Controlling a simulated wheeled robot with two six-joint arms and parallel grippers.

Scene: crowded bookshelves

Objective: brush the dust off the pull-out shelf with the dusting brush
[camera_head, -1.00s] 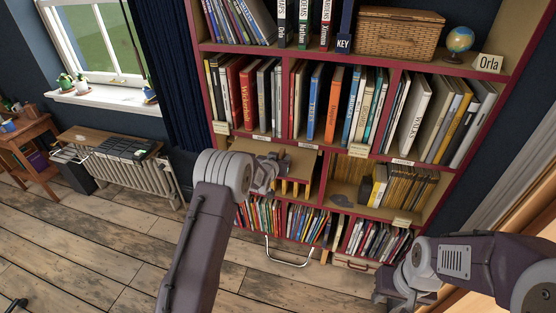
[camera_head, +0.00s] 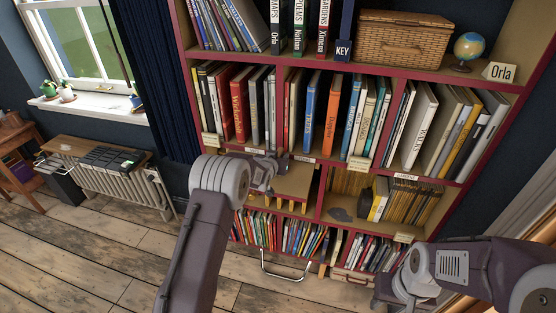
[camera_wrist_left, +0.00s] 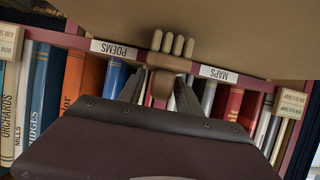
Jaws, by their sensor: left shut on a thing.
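My left gripper (camera_head: 265,176) is at the front of the bookcase, under the row of upright books. In the left wrist view my left gripper (camera_wrist_left: 160,92) is shut on the dusting brush (camera_wrist_left: 168,62), which has a brown wooden body and pale tufts. The tufts point at the tan pull-out shelf (camera_wrist_left: 220,30), overlapping it in the picture; contact is unclear. In the head view the pull-out shelf (camera_head: 300,180) is partly behind my gripper. I cannot make out dust on it. My right gripper (camera_head: 390,290) is low at the right, its fingers not clear.
Books fill the bookcase rows above and below. A grey patch (camera_head: 340,214) lies in the compartment right of the pull-out shelf, beside yellow-spined volumes (camera_head: 405,200). A wicker basket (camera_head: 405,40) and a globe (camera_head: 468,46) stand above. The floor at left is open.

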